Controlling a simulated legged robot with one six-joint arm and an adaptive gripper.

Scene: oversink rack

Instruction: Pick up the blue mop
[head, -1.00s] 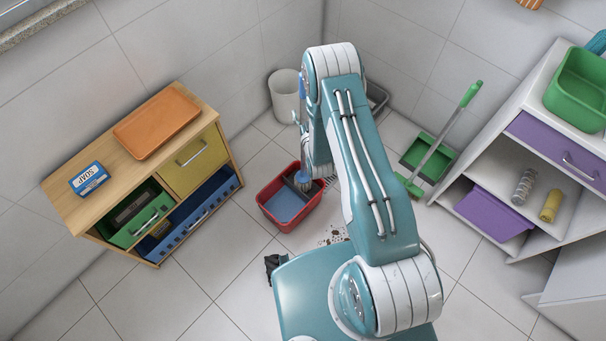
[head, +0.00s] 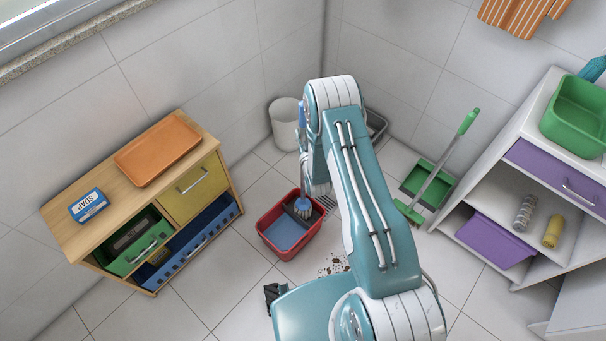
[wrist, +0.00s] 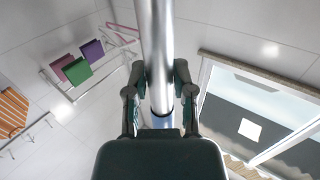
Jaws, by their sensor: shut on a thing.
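The blue mop (head: 303,207) stands nearly upright, its blue head at the red bucket (head: 262,228). The head overlaps the bucket's grey wringer part, and I cannot tell whether it touches it. The upper handle is partly hidden by my arm. In the wrist view, my gripper (wrist: 161,100) is shut around the silver mop handle (wrist: 155,45), one finger on each side. A blue section of the handle shows just below the fingers.
A wooden cabinet with an orange tray (head: 157,149) and soap box (head: 89,205) stands left. A white bin (head: 285,122) is behind the bucket. A green dustpan (head: 425,180) with a brush and a white shelf (head: 490,200) are right. Dirt specks (head: 335,265) lie on the floor.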

